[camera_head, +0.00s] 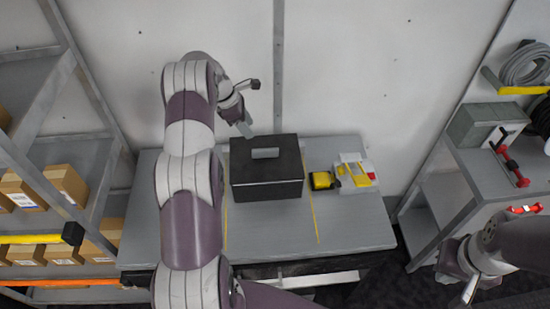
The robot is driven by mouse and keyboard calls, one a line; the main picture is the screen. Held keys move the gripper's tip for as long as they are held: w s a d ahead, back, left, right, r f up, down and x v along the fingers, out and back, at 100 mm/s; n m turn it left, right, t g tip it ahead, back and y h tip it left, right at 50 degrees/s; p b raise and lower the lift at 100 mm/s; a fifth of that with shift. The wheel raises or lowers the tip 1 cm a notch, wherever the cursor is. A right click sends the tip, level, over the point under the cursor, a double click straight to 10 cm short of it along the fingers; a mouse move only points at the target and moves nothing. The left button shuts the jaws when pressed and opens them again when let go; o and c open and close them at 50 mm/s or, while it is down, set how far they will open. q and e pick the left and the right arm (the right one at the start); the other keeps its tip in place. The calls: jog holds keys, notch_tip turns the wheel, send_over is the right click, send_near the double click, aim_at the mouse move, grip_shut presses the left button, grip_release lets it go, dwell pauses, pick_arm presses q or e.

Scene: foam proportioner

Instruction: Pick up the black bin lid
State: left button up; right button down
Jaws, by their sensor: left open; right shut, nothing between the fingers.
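The black bin (268,190) stands on the grey table, and its dark lid (287,153) forms the flat top, with a light grey handle or recess (265,153) in the middle. My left gripper (250,108) is open and empty above and just behind the lid's back left edge. One finger hangs close to that edge; whether it touches cannot be told. My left arm crosses the table's left part. My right gripper (470,289) is at the lower right, far from the bin, shut and empty; it is partly hidden by my arm.
A small yellow and black item (321,180) and a white, yellow and red device (355,175) sit right of the bin. Yellow lines mark the table (365,230). Shelves with cardboard boxes (66,185) stand left; a grey shelf (432,190) stands right. A wall is behind.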

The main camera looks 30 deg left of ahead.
pick_arm(q)
jog(key=b, duration=0.6)
send_over(263, 150)
jog(key=s+a, duration=0.1)
jog(key=a, duration=0.2)
notch_tip(263, 150, down, 6)
jog(key=shift+d+r+p, duration=0.2)
jog(key=shift+d+p, duration=0.1)
jog(key=shift+p, duration=0.95)
jog(key=p+x, duration=0.3)
jog(key=x, duration=0.3)
jog(key=shift+s+d+r+p, duration=0.1)
jog(key=shift+s+d+p, duration=0.1)
jog(key=shift+p, duration=0.2)
jog(key=shift+w+f, duration=0.15)
jog(key=shift+f, duration=0.25)
grip_shut()
